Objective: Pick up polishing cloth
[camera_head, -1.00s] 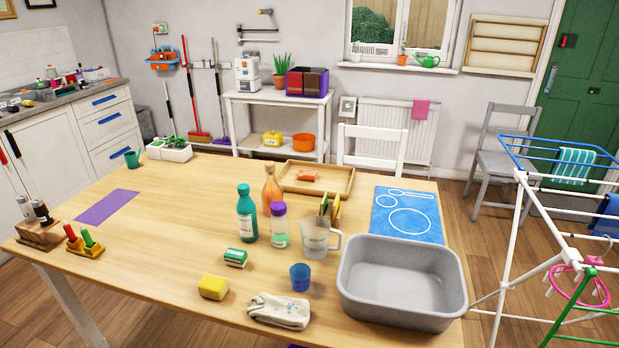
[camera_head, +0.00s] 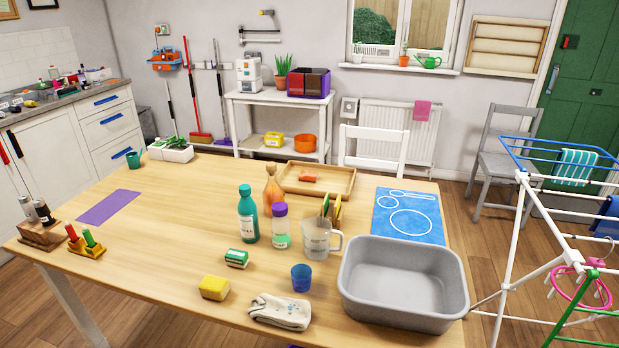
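A folded off-white cloth (camera_head: 280,311) with small grey-blue marks lies on the front edge area of the wooden table (camera_head: 165,235). It looks like the polishing cloth, though no readable label confirms this. A yellow sponge block (camera_head: 214,287) lies to its left, and a blue cup (camera_head: 301,278) stands just behind it. Nothing is on top of the cloth. Neither of my grippers shows in the head view.
A large grey basin (camera_head: 404,284) stands right of the cloth. Behind are a green-and-white sponge (camera_head: 236,258), a teal bottle (camera_head: 248,214), a clear jug (camera_head: 318,238) and a wooden tray (camera_head: 330,190). A drying rack (camera_head: 513,240) stands at the right. The table's left middle is largely clear.

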